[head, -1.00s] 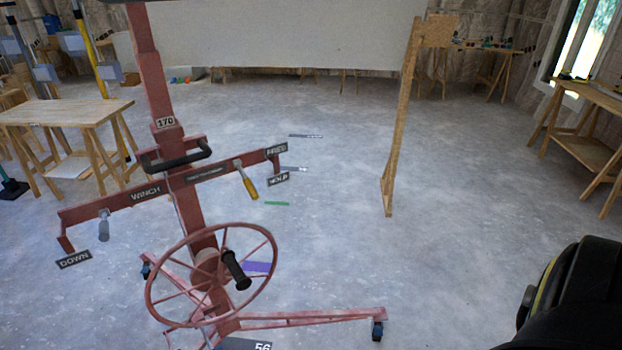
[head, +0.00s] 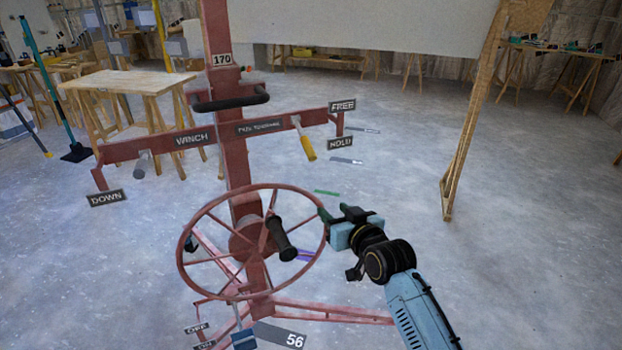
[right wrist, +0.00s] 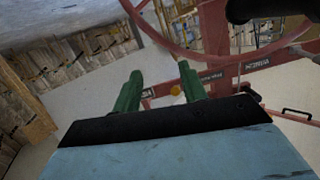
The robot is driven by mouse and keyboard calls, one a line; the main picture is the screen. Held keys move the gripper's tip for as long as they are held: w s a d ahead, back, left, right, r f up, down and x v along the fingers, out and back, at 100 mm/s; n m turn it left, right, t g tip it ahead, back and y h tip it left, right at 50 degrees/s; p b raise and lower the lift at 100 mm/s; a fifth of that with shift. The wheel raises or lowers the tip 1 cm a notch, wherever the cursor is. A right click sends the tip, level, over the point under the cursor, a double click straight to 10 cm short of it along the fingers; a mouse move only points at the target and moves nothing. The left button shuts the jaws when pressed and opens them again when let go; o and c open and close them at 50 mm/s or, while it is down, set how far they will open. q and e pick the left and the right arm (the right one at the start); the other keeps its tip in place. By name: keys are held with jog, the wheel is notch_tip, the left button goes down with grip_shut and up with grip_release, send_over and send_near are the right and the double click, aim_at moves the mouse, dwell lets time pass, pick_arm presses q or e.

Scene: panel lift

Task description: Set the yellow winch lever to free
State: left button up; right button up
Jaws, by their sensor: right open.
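The yellow winch lever (head: 307,147) hangs from the right end of the red crossbar (head: 215,137) of the panel lift. Its yellow grip points down and a little right, nearer the HOLD plate (head: 340,143) than the FREE plate (head: 342,106) above. My right gripper (head: 334,215) is open and empty, below and right of the lever, by the rim of the red handwheel (head: 190,237). In the right wrist view its green fingers (right wrist: 160,90) are apart, with a small yellow spot beyond them, probably the lever's grip. My left gripper is out of view.
The handwheel's black crank knob (head: 279,238) sticks out left of my right gripper. A grey lever (head: 143,164) hangs near the DOWN plate (head: 106,198). A wooden prop (head: 470,120) stands at right. The floor between is clear.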

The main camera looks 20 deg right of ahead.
jog(key=t+b, duration=0.1)
jog(key=t, duration=0.1)
send_near(315, 158)
jog(key=shift+y, duration=0.3)
jog(key=w+b, duration=0.1)
jog(key=w, duration=0.2)
jog(key=w+a+b, duration=0.1)
jog(key=w, duration=0.6)
jog(key=shift+w+a+b, duration=0.15)
jog(key=shift+w+b, duration=0.15)
jog(key=shift+b, duration=0.1)
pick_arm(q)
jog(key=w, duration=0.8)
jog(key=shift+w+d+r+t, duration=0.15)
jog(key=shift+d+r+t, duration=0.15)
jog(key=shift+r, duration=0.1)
pick_arm(e)
jog(key=shift+w+a, duration=0.1)
jog(key=shift+w, duration=0.75)
jog(key=shift+c, duration=0.2)
grip_shut()
